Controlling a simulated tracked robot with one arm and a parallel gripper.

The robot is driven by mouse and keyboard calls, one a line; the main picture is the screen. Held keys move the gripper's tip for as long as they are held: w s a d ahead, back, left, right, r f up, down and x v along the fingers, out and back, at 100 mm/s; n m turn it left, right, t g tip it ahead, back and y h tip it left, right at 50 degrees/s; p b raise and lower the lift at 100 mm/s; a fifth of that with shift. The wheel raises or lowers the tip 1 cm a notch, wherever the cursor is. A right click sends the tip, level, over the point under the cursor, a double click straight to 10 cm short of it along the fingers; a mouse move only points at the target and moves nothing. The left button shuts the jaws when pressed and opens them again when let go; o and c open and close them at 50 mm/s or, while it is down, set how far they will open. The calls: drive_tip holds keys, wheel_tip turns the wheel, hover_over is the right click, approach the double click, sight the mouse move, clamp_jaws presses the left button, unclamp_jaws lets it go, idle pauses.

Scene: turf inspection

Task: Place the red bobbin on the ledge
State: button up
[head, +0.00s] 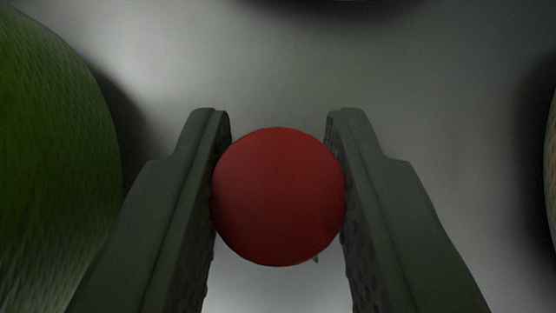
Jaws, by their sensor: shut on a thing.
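The red bobbin (278,197) shows as a round red face in the middle of the head view. My gripper (279,122) is shut on it, with one dark finger touching its left side and the other touching its right side. The bobbin's far side and underside are hidden. Behind and below it is a plain pale grey surface (280,70); I cannot tell whether this is the ledge, or whether the bobbin touches it.
A large green rounded thing (50,160) stands close at the left. A tan, textured thing (551,170) is cut off at the right edge. A dark shape is cut off at the top. The grey surface ahead of the fingers is clear.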

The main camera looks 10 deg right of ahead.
drive_tip(key=o, duration=1)
drive_tip(key=shift+o, duration=0.2)
drive_tip(key=shift+r, duration=0.1)
